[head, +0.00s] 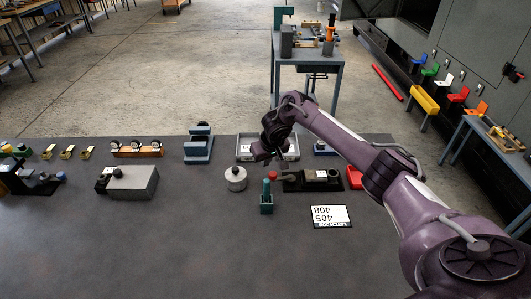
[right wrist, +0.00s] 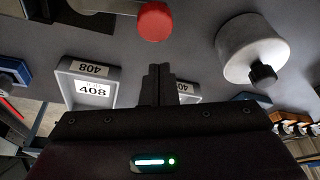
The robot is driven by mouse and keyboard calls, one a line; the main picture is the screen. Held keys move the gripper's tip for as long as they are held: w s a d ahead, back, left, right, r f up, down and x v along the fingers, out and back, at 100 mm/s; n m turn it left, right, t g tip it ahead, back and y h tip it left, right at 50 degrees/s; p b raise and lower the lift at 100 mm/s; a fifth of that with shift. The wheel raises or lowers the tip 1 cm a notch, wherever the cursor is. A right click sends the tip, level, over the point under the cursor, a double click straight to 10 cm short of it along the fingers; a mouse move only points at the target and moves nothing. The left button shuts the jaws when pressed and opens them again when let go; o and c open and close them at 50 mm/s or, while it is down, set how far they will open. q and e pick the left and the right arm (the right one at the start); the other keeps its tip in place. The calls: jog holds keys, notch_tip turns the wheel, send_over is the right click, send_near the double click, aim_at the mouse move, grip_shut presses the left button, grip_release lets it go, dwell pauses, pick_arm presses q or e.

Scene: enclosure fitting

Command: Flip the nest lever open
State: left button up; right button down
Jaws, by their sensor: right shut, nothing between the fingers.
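The nest (head: 318,180) is a dark block fixture on the grey bench, right of centre in the head view. A red ball knob (head: 272,175) sits at its left end, apparently the lever's handle. The knob also shows at the top of the right wrist view (right wrist: 155,20), beside a black part of the fixture. My right gripper (head: 262,157) is shut and empty, just behind and above the knob. Its closed fingers show in the right wrist view (right wrist: 160,75), apart from the knob. The lever's pivot is hard to make out. My left gripper is not in view.
A white cylinder with a black knob (head: 235,178) stands left of the lever. A grey tray (head: 293,153) lies behind my gripper. A printed card (head: 331,216) lies in front of the nest. The bench's front is clear.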

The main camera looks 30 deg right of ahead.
jog(key=shift+s+a+r+p, duration=0.15)
jog(key=shift+s+p, duration=0.4)
jog(key=shift+s, duration=0.9)
